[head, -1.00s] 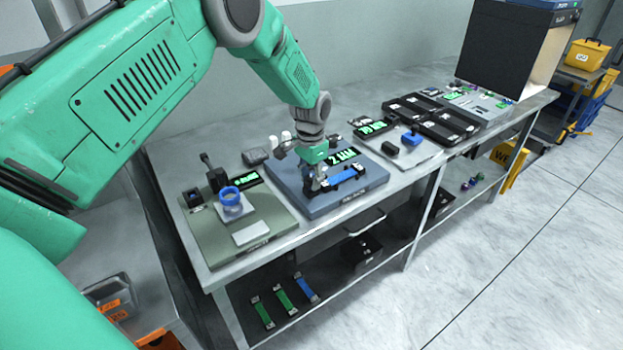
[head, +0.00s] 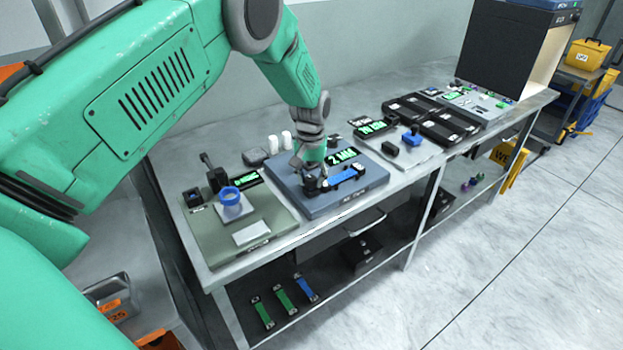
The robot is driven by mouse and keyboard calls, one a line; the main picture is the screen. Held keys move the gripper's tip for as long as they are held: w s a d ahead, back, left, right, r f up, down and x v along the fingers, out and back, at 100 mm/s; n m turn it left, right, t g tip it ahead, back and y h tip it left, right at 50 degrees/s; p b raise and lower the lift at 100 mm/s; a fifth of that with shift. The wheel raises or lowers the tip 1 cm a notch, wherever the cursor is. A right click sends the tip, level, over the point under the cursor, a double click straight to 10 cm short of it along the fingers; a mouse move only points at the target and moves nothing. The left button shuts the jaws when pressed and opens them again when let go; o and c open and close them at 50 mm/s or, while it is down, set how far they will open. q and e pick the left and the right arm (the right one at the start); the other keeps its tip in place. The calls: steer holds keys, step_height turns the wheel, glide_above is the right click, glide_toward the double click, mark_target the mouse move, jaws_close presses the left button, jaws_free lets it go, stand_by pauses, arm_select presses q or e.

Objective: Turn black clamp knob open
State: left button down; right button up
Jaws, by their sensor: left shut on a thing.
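My left gripper (head: 311,176) is over the left part of the blue-grey clamp plate (head: 322,207) in the middle of the bench. It points down and is shut on the black clamp knob (head: 313,187), which is small and largely hidden by the fingers. A blue webbing strap (head: 346,174) lies on the plate, running right from the knob to a dark clamp at its other end. A green display (head: 342,156) is behind the strap. My right gripper is not in view.
A green-grey plate (head: 209,243) with a blue ring (head: 230,196) stands to the left. Two white cylinders (head: 280,141) stand behind the gripper. Black trays (head: 440,125) lie to the right. Green and blue straps (head: 284,299) lie on the lower shelf.

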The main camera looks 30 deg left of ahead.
mark_target(311, 177)
arm_select(q)
steer(key=shift+w+a+r, duration=0.1)
steer(key=shift+w+r, duration=0.15)
steer(key=shift+w, duration=0.05)
steer(key=c, duration=1.3)
jaws_free()
steer(key=shift+o, duration=0.5)
steer(key=shift+f, duration=0.1)
steer(key=shift+s, duration=0.1)
steer(key=shift+r, duration=0.25)
step_height(311, 177, up, 11)
steer(key=shift+r, duration=0.15)
